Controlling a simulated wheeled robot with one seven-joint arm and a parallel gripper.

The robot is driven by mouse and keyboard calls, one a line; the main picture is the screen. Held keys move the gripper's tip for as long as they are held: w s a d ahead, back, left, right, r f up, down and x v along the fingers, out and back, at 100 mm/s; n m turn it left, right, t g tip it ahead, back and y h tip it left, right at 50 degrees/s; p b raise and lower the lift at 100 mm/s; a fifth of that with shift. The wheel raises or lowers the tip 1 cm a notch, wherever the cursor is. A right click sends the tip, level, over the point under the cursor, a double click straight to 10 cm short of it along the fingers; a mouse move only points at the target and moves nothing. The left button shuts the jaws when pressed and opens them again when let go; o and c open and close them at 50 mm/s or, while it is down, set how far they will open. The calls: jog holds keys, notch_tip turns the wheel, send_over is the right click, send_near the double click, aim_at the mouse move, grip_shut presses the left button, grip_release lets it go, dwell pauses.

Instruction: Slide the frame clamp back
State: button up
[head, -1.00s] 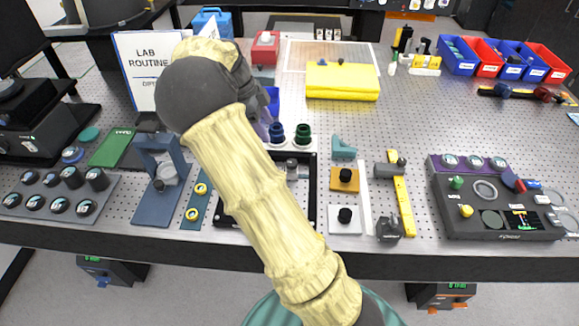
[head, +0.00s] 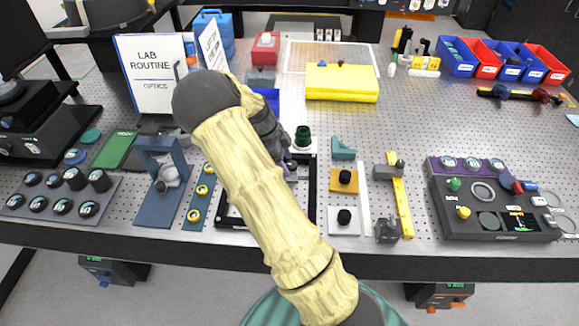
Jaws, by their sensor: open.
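A black square frame (head: 311,205) lies flat on the perforated table, its middle covered by my arm. I cannot clearly make out a clamp on this frame. A yellow bar with dark grey jaws (head: 397,188), shaped like a bar clamp, lies to its right; I cannot tell whether it is the frame clamp. My gripper (head: 290,171) is over the upper right part of the black frame, mostly hidden behind my own wrist. It is open, and no held object shows. Whether it touches anything there is hidden.
A green-topped mount (head: 303,138) stands just behind the gripper. Orange (head: 344,181) and white (head: 345,219) plates with black knobs lie to the right. A blue stand (head: 160,190) and a control box (head: 495,207) flank the area. Open table lies behind the bar.

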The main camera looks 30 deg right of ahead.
aim_at(290, 168)
jog(key=shift+x, duration=1.9)
jog(key=shift+c, duration=0.2)
